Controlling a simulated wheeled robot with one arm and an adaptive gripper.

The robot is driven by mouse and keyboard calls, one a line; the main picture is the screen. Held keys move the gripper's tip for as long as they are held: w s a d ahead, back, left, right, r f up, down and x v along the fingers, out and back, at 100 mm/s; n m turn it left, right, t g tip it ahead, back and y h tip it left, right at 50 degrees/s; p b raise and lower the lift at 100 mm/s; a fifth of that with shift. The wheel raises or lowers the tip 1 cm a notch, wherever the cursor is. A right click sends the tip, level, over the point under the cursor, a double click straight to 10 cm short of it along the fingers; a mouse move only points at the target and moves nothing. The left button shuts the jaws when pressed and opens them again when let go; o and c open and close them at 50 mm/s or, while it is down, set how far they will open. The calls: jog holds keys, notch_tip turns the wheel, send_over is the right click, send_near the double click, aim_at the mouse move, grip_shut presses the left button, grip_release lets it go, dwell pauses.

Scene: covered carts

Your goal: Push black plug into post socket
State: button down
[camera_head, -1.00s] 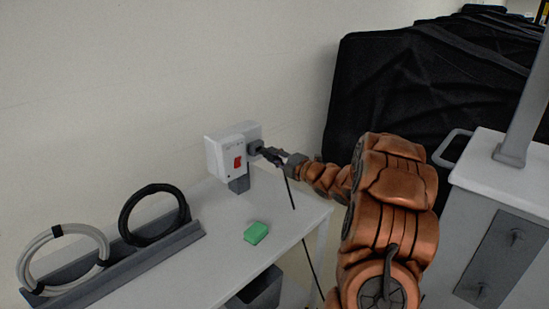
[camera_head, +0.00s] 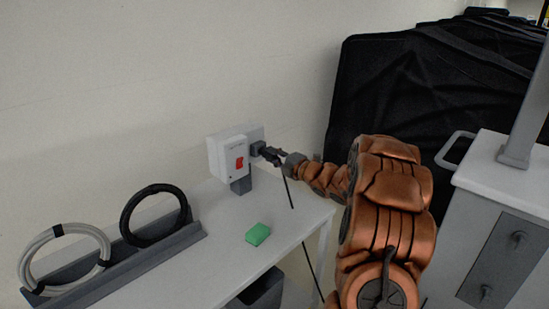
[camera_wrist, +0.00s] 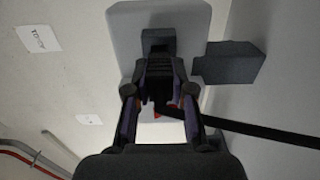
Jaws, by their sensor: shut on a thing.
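The post socket is a white box (camera_head: 229,157) with a red switch (camera_head: 240,163), on a short grey post (camera_head: 241,185) at the table's back. Its pale face fills the top of the wrist view (camera_wrist: 190,20), with a dark socket (camera_wrist: 158,38) on it. My gripper (camera_head: 268,153) is shut on the black plug (camera_wrist: 159,84), directly in front of the socket. The plug's front is at or against the socket; how deep it sits is hidden. The black cable (camera_head: 290,192) hangs from the plug beside the table.
A green block (camera_head: 257,234) lies on the white table (camera_head: 190,270). A grey rack (camera_head: 150,255) holds a black coil (camera_head: 126,222) and a grey coil (camera_head: 32,250) at left. A black-covered cart (camera_head: 390,90) and a grey-white cart (camera_head: 500,190) stand right.

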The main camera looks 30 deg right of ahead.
jog(key=shift+b+x, duration=0.35)
jog(key=shift+x, duration=0.6)
jog(key=c, duration=0.9)
grip_release()
jog(key=shift+s, duration=0.15)
jog(key=v, duration=1.1)
jog(key=shift+s+d, duration=0.1)
jog(key=shift+s, duration=0.25)
